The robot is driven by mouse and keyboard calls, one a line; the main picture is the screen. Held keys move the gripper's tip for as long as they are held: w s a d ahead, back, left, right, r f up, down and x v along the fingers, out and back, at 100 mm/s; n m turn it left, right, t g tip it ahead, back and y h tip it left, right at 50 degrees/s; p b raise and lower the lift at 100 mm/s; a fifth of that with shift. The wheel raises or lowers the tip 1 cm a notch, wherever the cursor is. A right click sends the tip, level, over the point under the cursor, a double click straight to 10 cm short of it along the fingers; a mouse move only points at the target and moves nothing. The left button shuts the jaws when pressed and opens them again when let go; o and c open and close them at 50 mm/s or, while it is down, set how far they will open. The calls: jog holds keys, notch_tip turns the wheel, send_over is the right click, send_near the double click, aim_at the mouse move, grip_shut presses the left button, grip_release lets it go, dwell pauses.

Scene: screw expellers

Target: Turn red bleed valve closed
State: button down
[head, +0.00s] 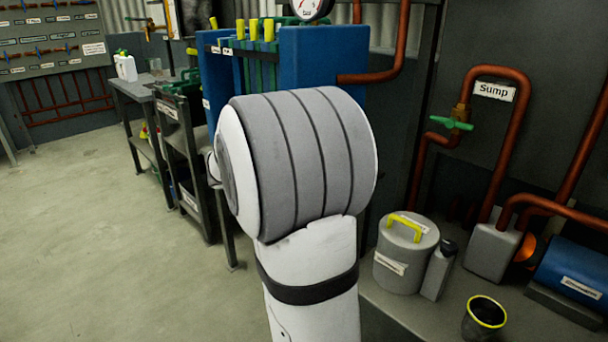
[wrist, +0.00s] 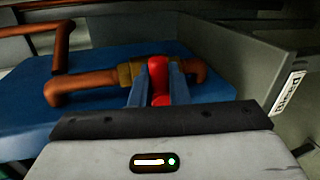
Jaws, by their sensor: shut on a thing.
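The red bleed valve handle (wrist: 158,72) shows in the wrist view, on a brass valve body (wrist: 125,75) set in a copper pipe (wrist: 80,90). My gripper (wrist: 155,80) is shut on the red handle, with one blue-grey finger on each side of it. The handle points roughly along the fingers, across the pipe. The finger tips partly hide the valve body. In the head view my arm hides the gripper and the red valve.
A label plate (wrist: 288,92) on a grey panel stands close at right in the wrist view. In the head view, the blue press frame (head: 320,60) is behind my arm. A green valve handle (head: 452,123), a grey lidded pot (head: 405,255) and a black cup (head: 484,318) are at right.

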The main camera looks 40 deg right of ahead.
jog(key=shift+f+m+t+b, duration=0.1)
jog(key=shift+m+t+b, duration=0.25)
jog(key=shift+b, duration=0.25)
jog(key=c, duration=1.5)
grip_release()
jog(key=shift+o, duration=0.2)
jog(key=p+v, duration=0.2)
jog(key=v, duration=0.5)
jog(key=shift+a+p, duration=0.4)
jog(key=shift+r, duration=0.2)
